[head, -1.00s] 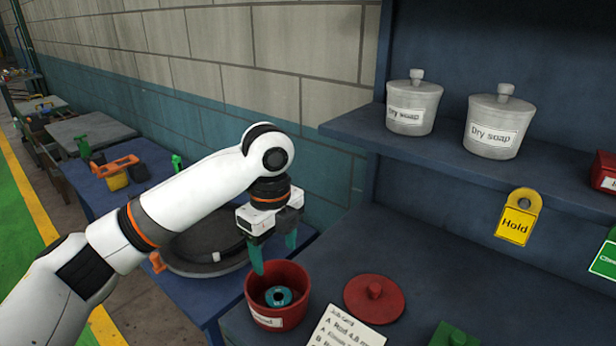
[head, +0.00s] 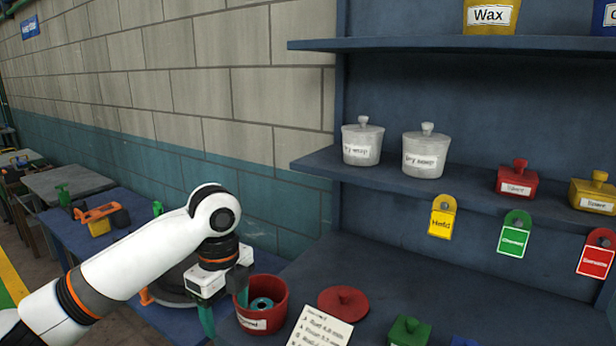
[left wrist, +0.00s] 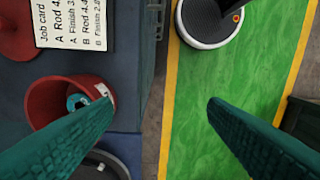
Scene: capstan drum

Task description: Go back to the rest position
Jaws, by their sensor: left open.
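My left gripper (head: 224,303) is open and empty, its two teal fingers apart. It is at the left side of a red pot (head: 276,316), near its rim; whether it touches is unclear. In the left wrist view the fingers (left wrist: 162,105) spread wide with only floor between them, and the pot (left wrist: 48,92) is beyond the left finger. A teal ring-shaped piece (head: 261,304) lies inside the pot. The pot's red lid (head: 343,303) lies on the bench to its right. My right gripper is not in view.
A job card (head: 320,328) and a green block (head: 408,332) lie on the blue bench (head: 385,270). A dark round tray (head: 176,283) is behind my left arm.

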